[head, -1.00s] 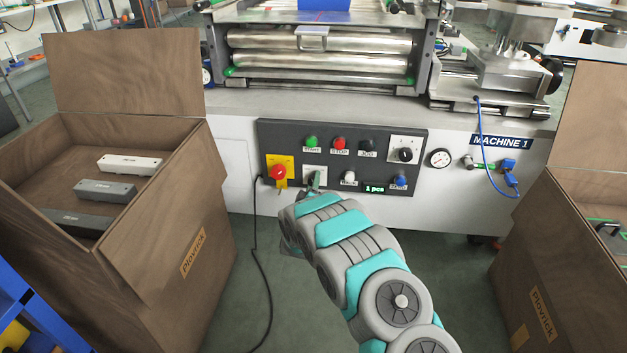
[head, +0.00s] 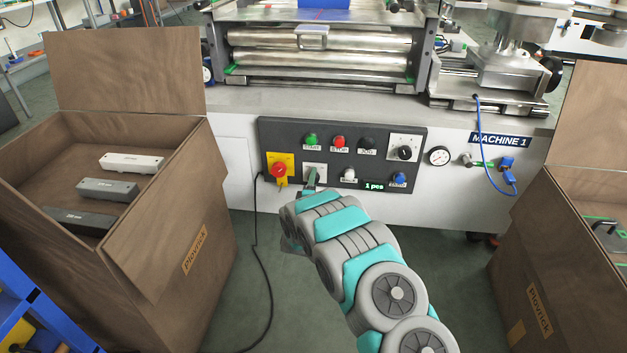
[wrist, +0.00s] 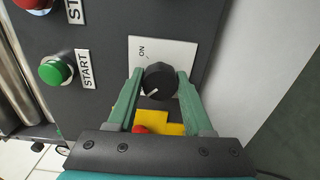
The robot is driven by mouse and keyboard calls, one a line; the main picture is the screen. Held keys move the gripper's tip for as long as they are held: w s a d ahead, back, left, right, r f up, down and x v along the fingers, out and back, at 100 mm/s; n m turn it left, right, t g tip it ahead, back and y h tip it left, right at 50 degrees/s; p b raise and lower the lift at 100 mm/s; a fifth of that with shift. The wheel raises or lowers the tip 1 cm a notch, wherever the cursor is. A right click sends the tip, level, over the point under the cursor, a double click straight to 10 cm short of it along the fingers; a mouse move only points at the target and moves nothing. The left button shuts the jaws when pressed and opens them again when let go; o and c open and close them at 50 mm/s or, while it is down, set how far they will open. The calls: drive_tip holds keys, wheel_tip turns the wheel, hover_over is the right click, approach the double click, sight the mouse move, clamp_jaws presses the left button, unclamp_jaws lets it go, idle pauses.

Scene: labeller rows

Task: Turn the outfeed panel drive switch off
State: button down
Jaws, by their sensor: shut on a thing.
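The drive switch is a black round knob (wrist: 159,79) on a white plate (wrist: 148,50) marked ON, seen in the wrist view. Its white pointer line points to the left and slightly down there, away from the ON mark; any other mark is hidden. My gripper (wrist: 159,76) has its two green fingers on either side of the knob, shut on it. In the head view my gripper (head: 312,181) reaches the white plate (head: 315,167) low on the dark control panel (head: 265,130) and hides the knob.
A red emergency stop (head: 279,170) on yellow sits just left of my gripper. The green START (head: 312,139) and red STOP (head: 339,141) buttons are above. Another knob (head: 404,153) is at right. Open cardboard boxes stand left (head: 190,215) and right (head: 535,270).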

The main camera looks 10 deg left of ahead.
drive_tip(key=shift+a, duration=0.1)
drive_tip(key=shift+c, duration=1.5)
unclamp_jaws()
drive_tip(key=s, duration=0.7)
drive_tip(key=shift+s, duration=0.4)
drive_tip(key=shift+a, duration=0.1)
